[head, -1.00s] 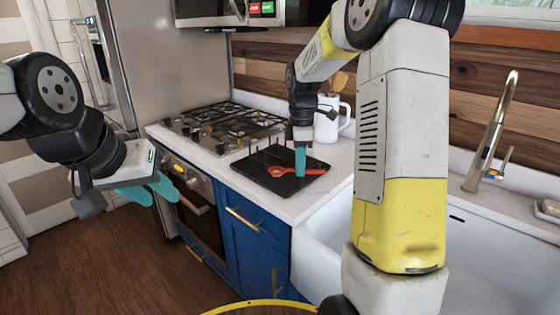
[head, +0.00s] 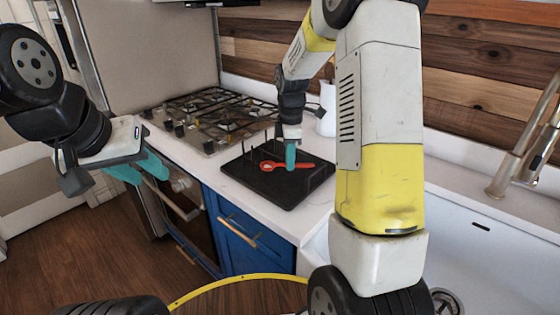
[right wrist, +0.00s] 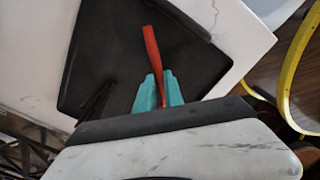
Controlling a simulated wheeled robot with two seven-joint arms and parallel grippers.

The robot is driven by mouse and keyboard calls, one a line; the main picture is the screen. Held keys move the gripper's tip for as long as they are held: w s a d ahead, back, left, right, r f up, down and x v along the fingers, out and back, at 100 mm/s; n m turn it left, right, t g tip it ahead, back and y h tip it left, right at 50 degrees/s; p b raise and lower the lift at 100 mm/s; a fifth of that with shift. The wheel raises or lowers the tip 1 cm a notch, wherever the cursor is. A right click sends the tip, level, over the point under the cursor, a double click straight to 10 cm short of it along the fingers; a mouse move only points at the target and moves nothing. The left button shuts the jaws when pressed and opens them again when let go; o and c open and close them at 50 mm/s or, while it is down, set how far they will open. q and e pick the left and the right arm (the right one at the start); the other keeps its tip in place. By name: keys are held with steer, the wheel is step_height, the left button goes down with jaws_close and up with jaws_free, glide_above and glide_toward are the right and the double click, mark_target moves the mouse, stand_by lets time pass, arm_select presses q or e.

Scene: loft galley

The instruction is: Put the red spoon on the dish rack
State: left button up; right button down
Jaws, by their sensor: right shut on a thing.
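The red spoon (head: 302,165) is over the black dish rack (head: 262,184), its bowl toward the left in the head view. My right gripper (head: 291,166) points down over the rack and is shut on the spoon. In the right wrist view, the spoon's red handle (right wrist: 153,52) sticks out past the teal fingertips (right wrist: 158,88), with the rack's dark tray (right wrist: 108,70) behind it. I cannot tell whether the spoon touches the tray. My left gripper (head: 148,168) is open and empty, away from the counter at the left.
A gas stove (head: 205,118) stands left of the rack. A white pitcher (head: 327,122) is behind it, partly hidden by my right arm. The white sink (head: 470,255) and its faucet (head: 535,140) are at the right. Bare counter (head: 240,198) lies in front of the rack.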

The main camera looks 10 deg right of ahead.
steer(key=shift+f, duration=1.85)
steer(key=shift+f, duration=0.15)
steer(key=c, duration=1.5)
jaws_free()
steer(key=shift+o, duration=0.2)
step_height(320, 180, up, 12)
steer(key=shift+f, duration=0.1)
steer(key=s+a+r+m+t+y, duration=0.1)
steer(key=s+r+m+t, duration=0.2)
steer(key=s+r+m, duration=0.55)
steer(key=s+a+m+t+y, duration=0.1)
steer(key=s+m, duration=0.6)
steer(key=s, duration=0.8)
steer(key=shift+s+a+r+t, duration=0.35)
steer(key=shift+a+t, duration=0.15)
steer(key=shift+t, duration=0.6)
